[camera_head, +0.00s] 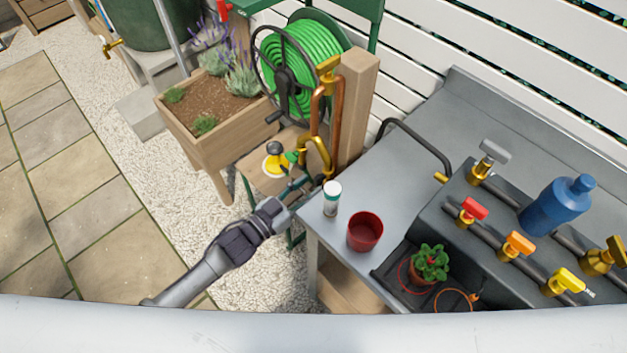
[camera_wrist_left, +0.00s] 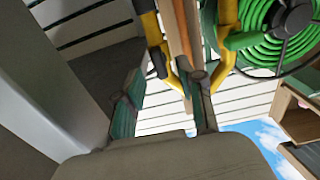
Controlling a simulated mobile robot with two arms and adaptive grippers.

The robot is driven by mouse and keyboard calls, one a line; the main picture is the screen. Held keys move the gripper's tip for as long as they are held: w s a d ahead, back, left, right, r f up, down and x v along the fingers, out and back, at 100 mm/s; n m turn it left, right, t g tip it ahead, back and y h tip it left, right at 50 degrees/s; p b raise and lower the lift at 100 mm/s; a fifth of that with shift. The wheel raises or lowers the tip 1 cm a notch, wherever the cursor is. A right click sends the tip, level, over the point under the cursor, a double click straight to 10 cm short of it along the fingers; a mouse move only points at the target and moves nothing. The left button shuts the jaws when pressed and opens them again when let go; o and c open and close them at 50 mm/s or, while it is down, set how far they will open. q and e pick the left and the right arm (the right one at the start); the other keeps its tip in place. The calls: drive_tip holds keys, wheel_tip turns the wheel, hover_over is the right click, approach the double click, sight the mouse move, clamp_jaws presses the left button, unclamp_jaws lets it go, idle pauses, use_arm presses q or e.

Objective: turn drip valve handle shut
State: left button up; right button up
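Valves with red (camera_head: 474,209), orange (camera_head: 519,244), yellow (camera_head: 567,282) and grey (camera_head: 493,151) handles stand on the pipes over the bench. I cannot tell which valve is the drip valve. My left gripper (camera_head: 304,182) is at the bench's left corner, beside the curved brass pipe (camera_head: 318,148) on the wooden post. In the left wrist view its two fingers (camera_wrist_left: 165,108) are apart with nothing between the tips. The yellow pipe (camera_wrist_left: 226,45) and a green part (camera_wrist_left: 246,39) are just beyond them; contact cannot be told. My right gripper is out of view.
A white-lidded container (camera_head: 332,198) and a red pot (camera_head: 365,232) stand near the bench's left edge. A potted plant (camera_head: 430,264) and a blue bottle (camera_head: 557,205) are further right. A green hose reel (camera_head: 300,65) and a wooden planter (camera_head: 212,125) stand behind.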

sight(320, 179)
use_arm(q)
drive_tip(key=shift+x, duration=1.25)
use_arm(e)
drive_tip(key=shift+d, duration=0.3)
use_arm(q)
clamp_jaws()
